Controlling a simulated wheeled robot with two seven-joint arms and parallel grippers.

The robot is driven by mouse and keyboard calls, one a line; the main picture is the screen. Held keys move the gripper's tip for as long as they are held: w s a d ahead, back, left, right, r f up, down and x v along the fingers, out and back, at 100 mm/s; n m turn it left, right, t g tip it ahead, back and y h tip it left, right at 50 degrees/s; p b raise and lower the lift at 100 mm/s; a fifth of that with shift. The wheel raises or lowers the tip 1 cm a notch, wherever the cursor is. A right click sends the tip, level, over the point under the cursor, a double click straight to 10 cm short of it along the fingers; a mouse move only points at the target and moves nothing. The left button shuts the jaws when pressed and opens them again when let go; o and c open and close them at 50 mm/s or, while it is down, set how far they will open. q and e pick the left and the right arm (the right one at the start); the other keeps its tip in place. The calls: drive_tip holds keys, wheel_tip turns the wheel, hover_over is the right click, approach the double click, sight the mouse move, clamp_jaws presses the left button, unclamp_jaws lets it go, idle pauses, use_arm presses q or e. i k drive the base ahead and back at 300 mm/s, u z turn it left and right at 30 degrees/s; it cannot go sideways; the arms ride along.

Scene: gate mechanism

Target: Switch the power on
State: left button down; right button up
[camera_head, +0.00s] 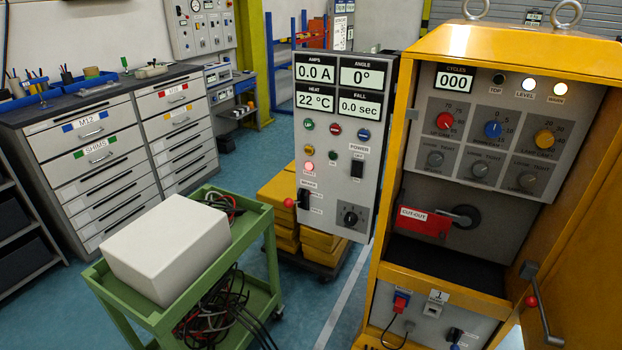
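The grey control panel (341,215) stands upright in the middle of the head view, at the left of the yellow cabinet. Its black power switch (357,168) sits under a POWER label at the right side; its position is too small to tell. The displays (341,86) on the panel read 0.0 A, 0°, 22 °C and 0.0 sec. A red lamp (308,166) glows at the panel's left. Neither of my grippers is in view.
The yellow cabinet (437,270) fills the right, with dials, a red cut-out tag (425,222) and a side lever with a red ball (531,301). A green cart (258,243) carries a white box (168,247) and cables. Grey drawers (110,170) stand behind left.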

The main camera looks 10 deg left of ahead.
sight(356, 167)
drive_tip(key=i, duration=0.6)
drive_tip(key=z, duration=1.05)
